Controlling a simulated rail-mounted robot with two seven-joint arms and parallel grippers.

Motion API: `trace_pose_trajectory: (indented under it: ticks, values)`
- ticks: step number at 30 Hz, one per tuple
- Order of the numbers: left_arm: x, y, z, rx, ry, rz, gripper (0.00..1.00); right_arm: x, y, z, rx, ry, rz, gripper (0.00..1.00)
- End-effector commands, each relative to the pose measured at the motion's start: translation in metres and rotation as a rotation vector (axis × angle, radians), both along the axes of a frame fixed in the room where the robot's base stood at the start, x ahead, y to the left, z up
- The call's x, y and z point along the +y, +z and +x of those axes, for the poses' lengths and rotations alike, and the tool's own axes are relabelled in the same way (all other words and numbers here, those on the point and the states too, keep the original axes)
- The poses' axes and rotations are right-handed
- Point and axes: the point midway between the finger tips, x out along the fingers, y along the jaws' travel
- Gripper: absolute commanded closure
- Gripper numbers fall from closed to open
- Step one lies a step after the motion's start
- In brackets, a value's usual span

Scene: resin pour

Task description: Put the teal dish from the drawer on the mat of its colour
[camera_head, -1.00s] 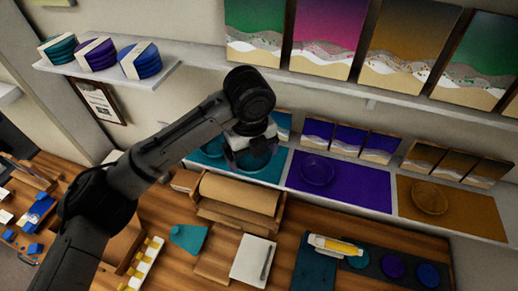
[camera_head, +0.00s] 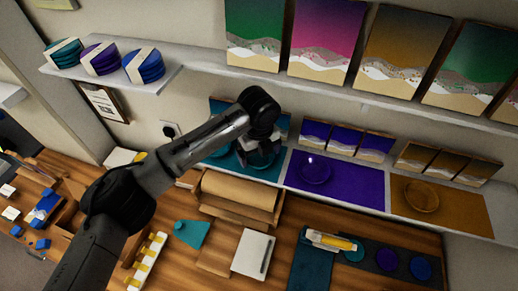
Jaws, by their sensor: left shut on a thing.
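My left gripper (camera_head: 260,149) is over the teal mat (camera_head: 271,173) on the lower shelf. It is shut on a teal dish (camera_head: 262,160), dark and partly hidden by the fingers. The dish is at or just above the mat; I cannot tell whether it touches. Another round teal shape shows on the mat's left part, partly behind my arm. My right gripper is not in view.
To the right are a purple mat (camera_head: 350,184) with a purple dish (camera_head: 316,170) and an ochre mat (camera_head: 455,207) with an ochre dish (camera_head: 421,196). Small panels stand behind them. A brown paper roll (camera_head: 238,190) lies below, on the cluttered wooden bench.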

Motion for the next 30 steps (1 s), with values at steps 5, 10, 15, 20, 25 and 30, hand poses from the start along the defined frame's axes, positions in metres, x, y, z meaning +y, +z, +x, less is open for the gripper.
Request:
trace_pose_trajectory:
  ticks: [5,10,15,20,25,30]
  values:
    - [-0.001,-0.003,0.003,-0.002,0.0,0.0,0.34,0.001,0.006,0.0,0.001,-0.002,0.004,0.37]
    - [-0.001,-0.003,0.003,-0.002,0.0,0.0,0.34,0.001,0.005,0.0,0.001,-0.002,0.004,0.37]
    - [-0.001,-0.006,0.003,-0.001,0.0,0.0,0.34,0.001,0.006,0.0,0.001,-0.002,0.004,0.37]
    - [-0.001,-0.007,0.003,-0.002,0.0,0.0,0.0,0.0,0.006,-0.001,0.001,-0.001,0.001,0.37]
    - [-0.001,-0.006,0.003,-0.002,0.0,0.0,0.0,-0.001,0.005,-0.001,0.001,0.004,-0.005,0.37]
    - [-0.001,0.005,0.003,-0.003,-0.001,-0.002,0.0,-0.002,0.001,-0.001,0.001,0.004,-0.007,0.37]
